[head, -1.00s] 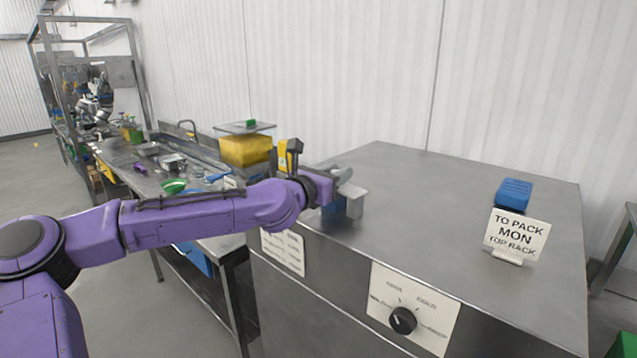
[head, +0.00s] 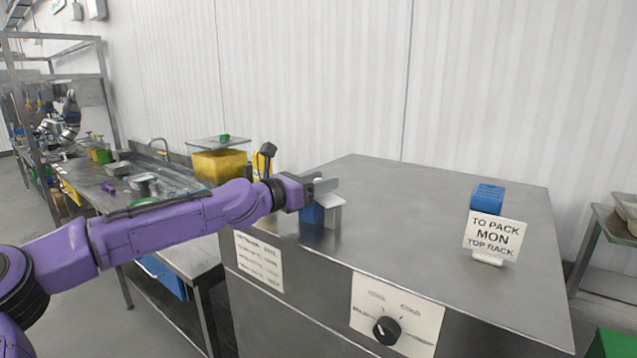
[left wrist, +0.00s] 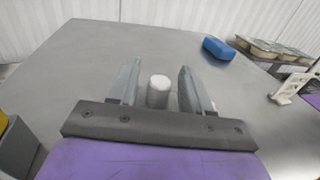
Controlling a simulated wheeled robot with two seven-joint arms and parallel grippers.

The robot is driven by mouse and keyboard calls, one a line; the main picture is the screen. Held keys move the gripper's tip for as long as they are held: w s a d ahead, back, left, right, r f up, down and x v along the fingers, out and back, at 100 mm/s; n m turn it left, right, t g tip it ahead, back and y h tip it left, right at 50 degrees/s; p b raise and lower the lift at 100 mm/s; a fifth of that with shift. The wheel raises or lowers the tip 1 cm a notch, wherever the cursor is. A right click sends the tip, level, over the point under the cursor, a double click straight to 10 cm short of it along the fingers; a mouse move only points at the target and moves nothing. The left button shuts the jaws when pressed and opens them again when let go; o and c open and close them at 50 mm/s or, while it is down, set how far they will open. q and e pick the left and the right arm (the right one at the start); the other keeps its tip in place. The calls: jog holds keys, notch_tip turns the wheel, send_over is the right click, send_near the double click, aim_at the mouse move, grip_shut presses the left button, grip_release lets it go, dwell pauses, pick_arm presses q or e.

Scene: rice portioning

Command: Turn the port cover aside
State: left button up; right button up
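My left gripper (head: 324,186) is low over the near left part of the steel cabinet top. In the left wrist view its two grey fingers (left wrist: 158,88) are apart, with a light grey upright post (left wrist: 158,90) between them. Gaps show on both sides of the post, so the gripper is open and not clamped on it. I cannot tell which of these parts is the port cover. My right gripper is not in view.
A blue block (head: 487,198) and a sign reading "TO PACK MON TOP RACK" (head: 494,237) stand on the right of the cabinet top (head: 400,220). The middle of the top is clear. A black dial (head: 386,330) is on the front. A sink bench stands at left.

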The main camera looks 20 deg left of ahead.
pick_arm(q)
jog(key=v, duration=0.8)
jog(key=shift+d+r+p, duration=0.1)
jog(key=shift+r+p, duration=0.1)
jog(key=shift+p, duration=0.1)
jog(key=p+v, duration=0.2)
jog(key=p, duration=0.5)
jog(key=shift+s+a+r, duration=0.1)
jog(key=shift+a, duration=0.15)
jog(key=shift+s, duration=0.15)
jog(key=shift+f, duration=0.25)
jog(key=shift+d+f, duration=0.1)
